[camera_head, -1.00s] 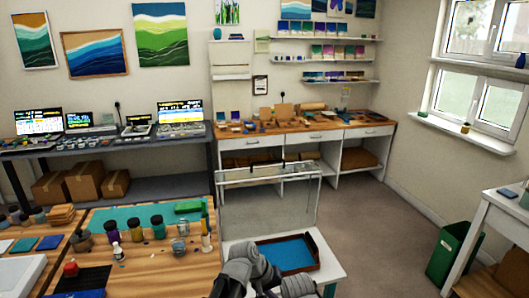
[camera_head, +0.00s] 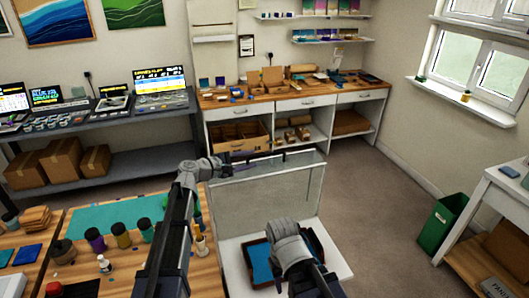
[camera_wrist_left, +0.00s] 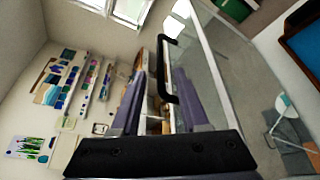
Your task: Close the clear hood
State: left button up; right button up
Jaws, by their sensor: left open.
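The clear hood (camera_head: 262,205) stands raised and open, its panel upright above a white stand (camera_head: 236,267). In the left wrist view the clear panel (camera_wrist_left: 205,60) has a pale edge, and a black bar handle (camera_wrist_left: 163,70) is fixed near it. My left gripper (camera_head: 262,162) is at the hood's upper edge. Its two fingers (camera_wrist_left: 158,105) are apart, with the handle ahead of and close to them. Whether the fingers touch the handle is not clear. My right arm covers part of the stand; its gripper does not show.
A wooden tray with a blue bottom (camera_head: 262,263) rests on the stand, partly behind my right arm. A work table with jars (camera_head: 122,236) and a teal mat (camera_head: 92,216) is at left. A wooden-topped bench (camera_head: 290,92) stands behind. A green bin (camera_head: 440,222) is at right.

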aim_at(263, 156)
pick_arm(q)
jog(key=b+x, duration=0.1)
jog(key=x, duration=0.6)
jog(key=shift+w+d+f+b, duration=0.1)
jog(key=shift+w+d+b, duration=0.1)
jog(key=shift+d+b, duration=0.1)
grip_shut()
jog(key=shift+s, duration=0.1)
dwell(1.1)
